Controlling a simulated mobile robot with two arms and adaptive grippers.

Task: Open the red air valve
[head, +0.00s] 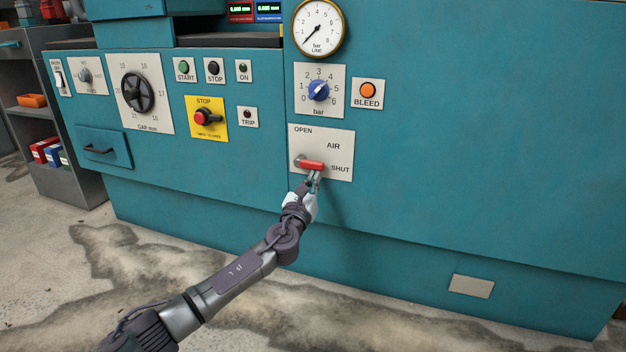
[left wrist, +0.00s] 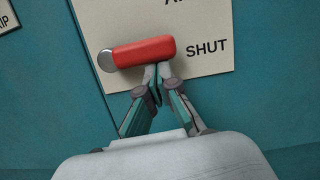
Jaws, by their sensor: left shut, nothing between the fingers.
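The red air valve handle (head: 313,165) lies roughly level on a pale plate (head: 338,140), pointing right from its pivot toward the word SHUT. OPEN is printed at the plate's upper left. In the left wrist view the red handle (left wrist: 145,52) runs right from a round metal pivot (left wrist: 106,60). My left gripper (head: 317,176) is shut and empty, with its fingertips just below the handle's right part. In the left wrist view the fingertips (left wrist: 157,72) meet at the handle's lower edge; I cannot tell whether they touch it. My right gripper is not in view.
Above the plate are a blue pressure knob (head: 319,91), an orange BLEED button (head: 367,90) and a round gauge (head: 317,28). A red STOP button (head: 203,117) on yellow is to the left. The teal panel right of the plate is bare.

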